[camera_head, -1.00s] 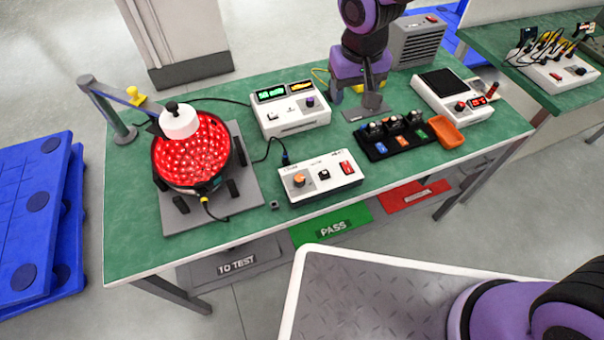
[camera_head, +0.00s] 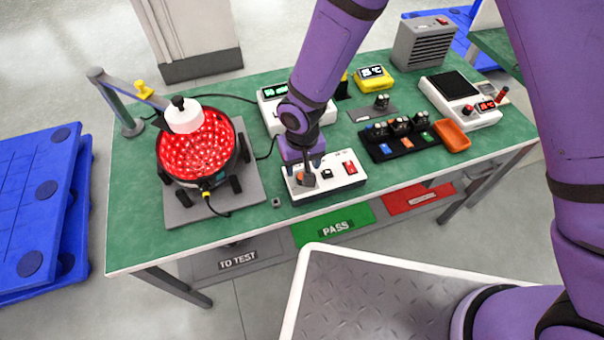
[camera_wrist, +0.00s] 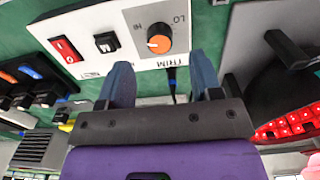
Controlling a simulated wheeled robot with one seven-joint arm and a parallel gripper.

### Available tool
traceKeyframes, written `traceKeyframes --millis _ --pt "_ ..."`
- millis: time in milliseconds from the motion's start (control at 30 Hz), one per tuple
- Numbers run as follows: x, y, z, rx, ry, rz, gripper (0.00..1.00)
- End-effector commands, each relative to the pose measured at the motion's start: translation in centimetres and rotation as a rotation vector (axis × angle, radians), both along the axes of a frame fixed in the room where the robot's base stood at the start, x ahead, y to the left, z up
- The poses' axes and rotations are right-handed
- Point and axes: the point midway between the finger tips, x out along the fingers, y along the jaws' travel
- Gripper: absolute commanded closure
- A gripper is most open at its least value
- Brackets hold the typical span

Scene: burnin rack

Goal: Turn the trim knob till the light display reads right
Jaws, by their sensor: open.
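The orange trim knob (camera_wrist: 159,38) sits on the white control box (camera_wrist: 95,38), with LO and HI marks beside it in the wrist view. My gripper (camera_wrist: 162,78) is open, its two fingers apart just short of the knob and roughly to either side of it. In the head view my gripper (camera_head: 305,174) is over the left end of the control box (camera_head: 345,180) and hides most of the knob. The white display unit (camera_head: 267,112) behind shows part of a green readout; my arm hides the rest. The round lamp (camera_head: 185,160) glows red.
A red switch (camera_wrist: 66,48) and a black switch (camera_wrist: 106,42) are on the same box. A black tray (camera_head: 385,150) with several small parts, an orange dish (camera_head: 452,136) and a yellow meter (camera_head: 374,77) stand to the right. Green table (camera_head: 135,210) is bare at front left.

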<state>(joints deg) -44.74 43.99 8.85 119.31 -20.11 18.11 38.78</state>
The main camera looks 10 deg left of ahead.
Motion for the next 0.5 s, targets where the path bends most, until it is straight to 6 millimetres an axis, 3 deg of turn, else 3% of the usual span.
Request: traceKeyframes --millis 200,500 --pt "0.0 0.0 -3.4 -0.002 0.001 0.001 0.41" --pt "0.0 0.0 -5.2 0.0 0.0 -0.001 0.41"
